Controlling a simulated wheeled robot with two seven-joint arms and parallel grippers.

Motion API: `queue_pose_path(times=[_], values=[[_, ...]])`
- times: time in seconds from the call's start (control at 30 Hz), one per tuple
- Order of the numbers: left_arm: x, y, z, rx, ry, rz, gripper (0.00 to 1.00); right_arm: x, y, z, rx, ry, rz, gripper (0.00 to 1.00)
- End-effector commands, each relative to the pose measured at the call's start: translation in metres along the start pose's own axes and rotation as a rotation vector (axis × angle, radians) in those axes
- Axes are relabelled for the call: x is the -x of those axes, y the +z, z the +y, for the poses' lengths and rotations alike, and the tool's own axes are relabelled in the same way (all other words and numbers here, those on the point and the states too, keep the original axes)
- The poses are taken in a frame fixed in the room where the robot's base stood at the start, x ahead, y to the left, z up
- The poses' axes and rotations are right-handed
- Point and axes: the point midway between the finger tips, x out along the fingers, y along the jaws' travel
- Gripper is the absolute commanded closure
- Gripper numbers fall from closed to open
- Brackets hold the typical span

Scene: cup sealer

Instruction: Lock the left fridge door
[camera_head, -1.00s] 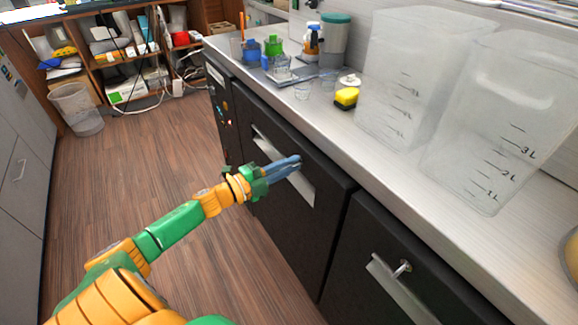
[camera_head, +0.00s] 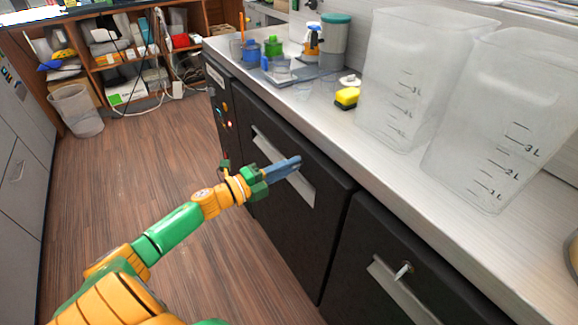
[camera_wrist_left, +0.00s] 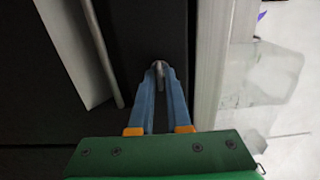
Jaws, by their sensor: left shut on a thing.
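The left fridge door (camera_head: 300,235) is black, has a long silver handle (camera_head: 305,190), and looks closed. My left gripper (camera_head: 296,162) is at the upper part of this door, beside the handle. In the left wrist view its two blue fingers (camera_wrist_left: 160,72) converge on a small metal key (camera_wrist_left: 160,82) at the door face, and are shut on it. The door handle (camera_wrist_left: 75,45) is left of the fingers there. In the head view the fingers hide the key and lock. My right gripper is not in view.
The right fridge door (camera_head: 370,235) has its own handle and a key (camera_head: 403,271) in its lock. Open wooden floor (camera_head: 130,190) lies left.

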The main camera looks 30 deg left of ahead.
Motion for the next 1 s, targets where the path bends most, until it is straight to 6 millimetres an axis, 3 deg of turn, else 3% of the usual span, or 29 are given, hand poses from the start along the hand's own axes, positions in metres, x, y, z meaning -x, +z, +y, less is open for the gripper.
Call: queue_pose_path(times=[0.1,0.13,0.2,0.57,1.0], values=[[0.000,0.000,0.000,0.000,0.001,0.000,1.00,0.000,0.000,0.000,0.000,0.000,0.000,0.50],[0.000,0.000,0.000,0.000,0.001,0.000,0.82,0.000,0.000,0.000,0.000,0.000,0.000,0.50],[0.000,0.000,0.000,0.000,0.000,0.000,0.63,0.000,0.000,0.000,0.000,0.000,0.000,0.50],[0.004,0.000,0.001,0.002,0.001,-0.001,0.62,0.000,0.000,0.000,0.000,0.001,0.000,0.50],[0.067,0.000,0.001,0.003,0.001,0.000,0.62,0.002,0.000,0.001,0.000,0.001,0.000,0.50]])
